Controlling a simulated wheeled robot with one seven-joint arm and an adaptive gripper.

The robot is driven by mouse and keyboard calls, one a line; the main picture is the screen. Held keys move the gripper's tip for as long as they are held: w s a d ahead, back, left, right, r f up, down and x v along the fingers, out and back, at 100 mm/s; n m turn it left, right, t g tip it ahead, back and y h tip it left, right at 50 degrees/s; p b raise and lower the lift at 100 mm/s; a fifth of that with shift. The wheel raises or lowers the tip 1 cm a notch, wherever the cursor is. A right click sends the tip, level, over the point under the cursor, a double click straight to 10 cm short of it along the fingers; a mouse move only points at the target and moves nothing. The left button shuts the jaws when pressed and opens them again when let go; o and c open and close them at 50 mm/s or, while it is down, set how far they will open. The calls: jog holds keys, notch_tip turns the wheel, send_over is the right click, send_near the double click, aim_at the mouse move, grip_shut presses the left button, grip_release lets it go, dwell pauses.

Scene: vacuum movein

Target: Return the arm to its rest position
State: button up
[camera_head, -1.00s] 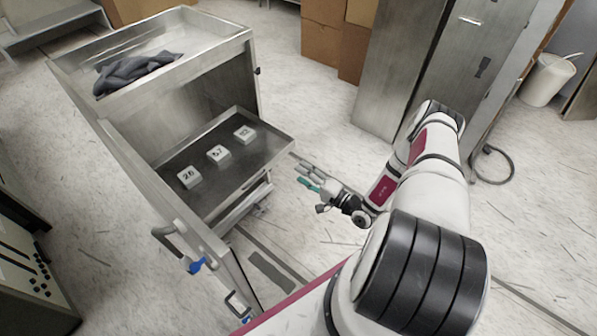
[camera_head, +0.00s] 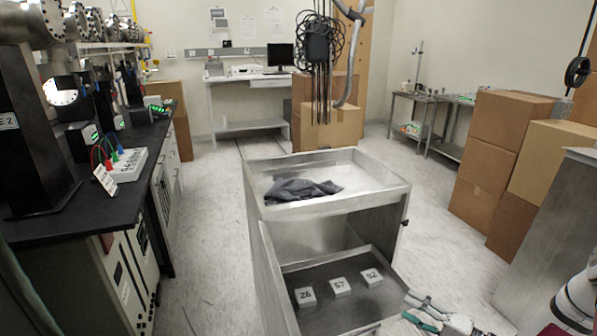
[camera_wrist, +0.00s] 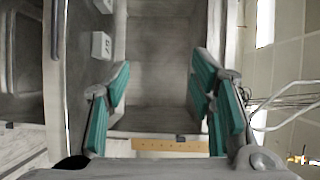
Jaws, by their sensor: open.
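My gripper (camera_head: 428,314) is at the lower right in the head view, just off the right edge of the metal cart's pulled-out lower tray (camera_head: 395,300). Its teal-padded fingers also show in the wrist view (camera_wrist: 160,98), spread apart with nothing between them. Beyond them is the grey metal inside of the cart, with a white numbered block (camera_wrist: 101,45) to the left. Part of my white arm is at the right edge of the head view; most of it is out of frame.
Three white numbered blocks (camera_head: 340,287) lie in the lower tray. A dark cloth (camera_head: 300,190) lies on the cart's top (camera_head: 385,178). Stacked cardboard boxes (camera_head: 508,120) and a metal cabinet (camera_head: 560,235) stand at right. A black bench (camera_head: 110,185) is at left. Floor lies between bench and cart.

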jog(key=s+a+r+n+g+h+p, duration=0.1)
jog(key=s+a+r+n+g, duration=0.25)
jog(key=r, duration=0.55)
jog(key=s+a+r+n+g+p, duration=0.2)
jog(key=s+a+r+g, duration=0.25)
jog(key=r, duration=0.45)
jog(key=s+a+r+n+g+h+p, duration=0.15)
jog(key=s+a+r+g, duration=0.3)
jog(key=r, duration=0.45)
jog(key=s+d+r+n+t+h+p, duration=0.1)
jog(key=s+r+t+h+p, duration=0.3)
jog(key=s+r+h, duration=0.6)
jog(key=s+r, duration=0.7)
jog(key=s, duration=0.4)
jog(key=shift+r+n+t+p, duration=0.3)
jog(key=shift+r+t, duration=0.05)
jog(key=shift+r, duration=0.05)
